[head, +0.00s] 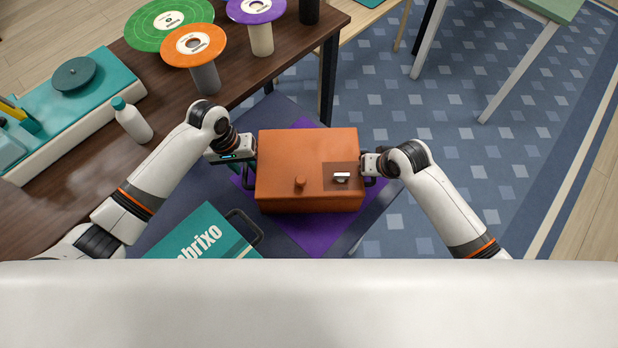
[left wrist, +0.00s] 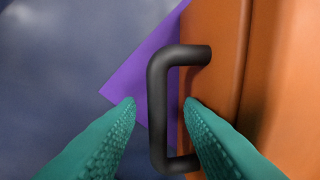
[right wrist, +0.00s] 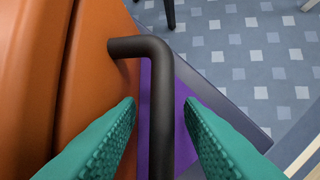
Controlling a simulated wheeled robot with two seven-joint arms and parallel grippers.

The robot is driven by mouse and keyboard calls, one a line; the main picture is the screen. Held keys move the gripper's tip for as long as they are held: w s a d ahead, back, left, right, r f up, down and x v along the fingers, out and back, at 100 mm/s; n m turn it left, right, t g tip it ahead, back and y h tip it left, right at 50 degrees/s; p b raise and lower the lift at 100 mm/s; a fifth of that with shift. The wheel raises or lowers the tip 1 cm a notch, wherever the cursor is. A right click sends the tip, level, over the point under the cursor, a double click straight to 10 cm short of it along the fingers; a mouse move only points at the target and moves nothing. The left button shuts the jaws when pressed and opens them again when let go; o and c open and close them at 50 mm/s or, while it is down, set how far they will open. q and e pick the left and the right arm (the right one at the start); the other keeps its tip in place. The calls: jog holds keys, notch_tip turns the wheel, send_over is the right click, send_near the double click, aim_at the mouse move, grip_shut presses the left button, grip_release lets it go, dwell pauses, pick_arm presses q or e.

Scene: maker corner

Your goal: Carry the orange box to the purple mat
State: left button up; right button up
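The orange box (head: 290,160) is over the purple mat (head: 316,236), whose corners show around it in the head view. Whether its base touches the mat is hard to tell. My left gripper (head: 252,158) is at the box's left side. In the left wrist view its teal fingers stand apart on either side of the black handle (left wrist: 157,110), with gaps. My right gripper (head: 367,166) is at the right side. In the right wrist view its fingers are also apart, with the other black handle (right wrist: 160,110) between them.
The mat lies on a dark low surface (head: 180,226). A brown table (head: 60,215) on the left holds round discs on stands, a white bottle (head: 132,121) and a teal-topped unit. Open carpet lies right.

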pick_arm(q)
notch_tip(320, 180, up, 10)
jog(key=a, duration=0.2)
pick_arm(e)
jog(key=v, duration=1.2)
